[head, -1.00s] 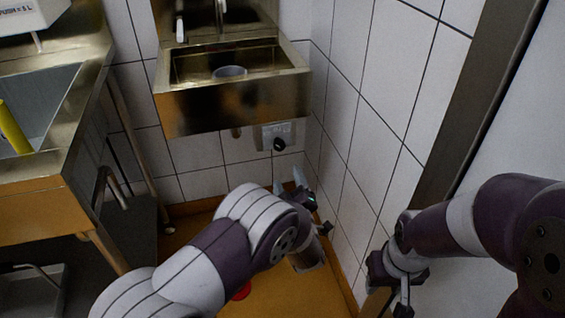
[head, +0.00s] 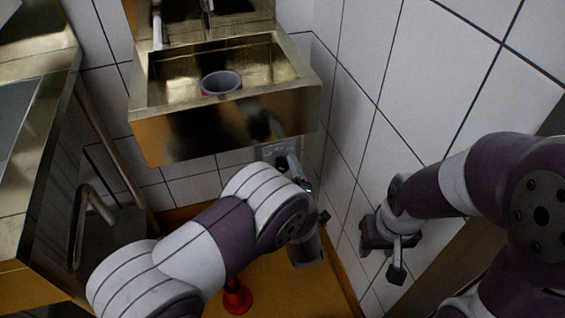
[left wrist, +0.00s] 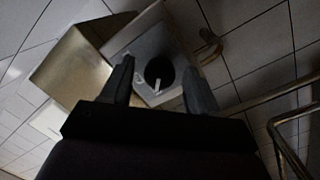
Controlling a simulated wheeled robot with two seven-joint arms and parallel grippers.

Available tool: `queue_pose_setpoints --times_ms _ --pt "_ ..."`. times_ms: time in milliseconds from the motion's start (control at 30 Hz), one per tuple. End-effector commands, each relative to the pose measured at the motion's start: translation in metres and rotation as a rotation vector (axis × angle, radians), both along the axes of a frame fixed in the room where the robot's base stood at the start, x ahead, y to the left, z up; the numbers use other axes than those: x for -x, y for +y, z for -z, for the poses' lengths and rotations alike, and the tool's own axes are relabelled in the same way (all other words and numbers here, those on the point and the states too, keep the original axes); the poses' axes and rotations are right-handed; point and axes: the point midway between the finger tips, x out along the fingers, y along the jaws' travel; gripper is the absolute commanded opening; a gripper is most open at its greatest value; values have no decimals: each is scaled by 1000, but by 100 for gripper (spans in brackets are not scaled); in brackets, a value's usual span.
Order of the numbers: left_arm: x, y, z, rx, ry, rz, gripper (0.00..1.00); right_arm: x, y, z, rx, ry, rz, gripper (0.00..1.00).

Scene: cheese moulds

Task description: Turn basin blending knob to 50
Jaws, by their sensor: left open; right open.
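The blending knob (left wrist: 159,72) shows in the left wrist view as a dark round knob with a light pointer mark, on a grey panel (left wrist: 128,45). The panel (head: 268,152) sits on the tiled wall under the metal basin (head: 225,135) in the head view, mostly hidden by my left arm. My left gripper (left wrist: 158,85) is open, with its fingers on either side of the knob in the picture. I cannot tell whether they touch it. Scale markings are too small to read. My right gripper (head: 390,255) is open and empty by the right wall.
A metal counter (head: 45,150) with tube legs is on the left. A red cone-like object (head: 237,297) is on the orange floor. The tiled wall closes off the right side.

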Motion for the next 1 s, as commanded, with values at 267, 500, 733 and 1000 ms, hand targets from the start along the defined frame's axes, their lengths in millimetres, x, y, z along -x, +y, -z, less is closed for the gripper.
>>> queue_pose_setpoints --times_ms 267,500,733,1000 --pt "0 0 0 0 0 0 31 0 0 0 0 0 0 43" --pt "0 0 0 -2 1 1 5 0 0 0 0 0 0 43" --pt "0 0 -2 -52 18 1 5 0 0 -7 0 0 0 43" --pt "0 0 -4 -232 77 1 5 0 0 -26 0 0 0 43"
